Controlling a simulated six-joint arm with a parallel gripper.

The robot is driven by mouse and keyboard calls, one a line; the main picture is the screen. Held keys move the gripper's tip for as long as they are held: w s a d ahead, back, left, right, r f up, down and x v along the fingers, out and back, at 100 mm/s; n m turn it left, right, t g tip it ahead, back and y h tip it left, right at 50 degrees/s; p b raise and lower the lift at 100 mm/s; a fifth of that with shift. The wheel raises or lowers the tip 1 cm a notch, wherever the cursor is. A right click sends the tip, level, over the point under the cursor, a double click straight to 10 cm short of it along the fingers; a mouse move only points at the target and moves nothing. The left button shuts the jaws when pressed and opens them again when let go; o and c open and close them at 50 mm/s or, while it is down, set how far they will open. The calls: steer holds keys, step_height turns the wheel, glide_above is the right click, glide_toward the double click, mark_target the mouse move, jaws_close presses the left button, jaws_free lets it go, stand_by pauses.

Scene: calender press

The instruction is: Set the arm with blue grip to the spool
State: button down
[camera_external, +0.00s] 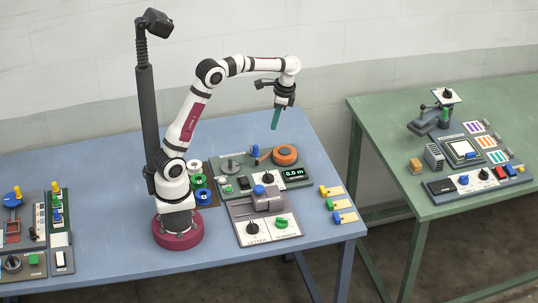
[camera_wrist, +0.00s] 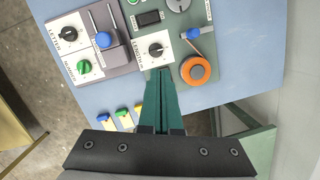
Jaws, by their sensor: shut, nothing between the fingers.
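The arm with the blue grip (camera_external: 255,151) stands on the grey-green panel, just left of the orange spool (camera_external: 285,155) in the external view. In the wrist view the blue grip (camera_wrist: 193,33) shows above the orange spool (camera_wrist: 195,70), with a visible gap between them. A thin pale bar runs beside the grip; its exact pivot is unclear. My gripper (camera_external: 274,128) hangs above the panel, its green fingers together and empty. In the wrist view the shut fingers (camera_wrist: 161,72) point at the panel's lower edge, left of the spool, touching nothing.
A grey slider block with a blue knob (camera_wrist: 103,40) stands left of the panel, by a green knob (camera_wrist: 84,67). A black dial (camera_wrist: 155,50) lies between block and spool. Yellow and blue tags (camera_external: 337,204) lie at the table edge. Coloured spools (camera_external: 200,182) stand near my base.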

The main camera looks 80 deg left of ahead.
mark_target(254, 148)
steer(key=w+a+f, duration=0.5)
steer(key=a+f, duration=0.1)
steer(key=a, duration=0.1)
steer(key=shift+a+f+g, duration=0.2)
steer(key=shift+a+g, duration=0.05)
steer(key=shift+g, duration=0.05)
steer(key=x, duration=0.9)
steer(key=shift+s+d+f, duration=0.1)
steer(key=shift+s+f, duration=0.05)
steer(key=shift+f, duration=0.2)
steer(key=shift+s+a+f, duration=0.1)
steer(key=shift+s+a, duration=0.1)
steer(key=shift+s, duration=0.4)
steer(key=shift+s+a, duration=0.2)
steer(key=shift+s, duration=0.4)
steer(key=shift+s+a, duration=0.25)
steer(key=shift+s, duration=0.45)
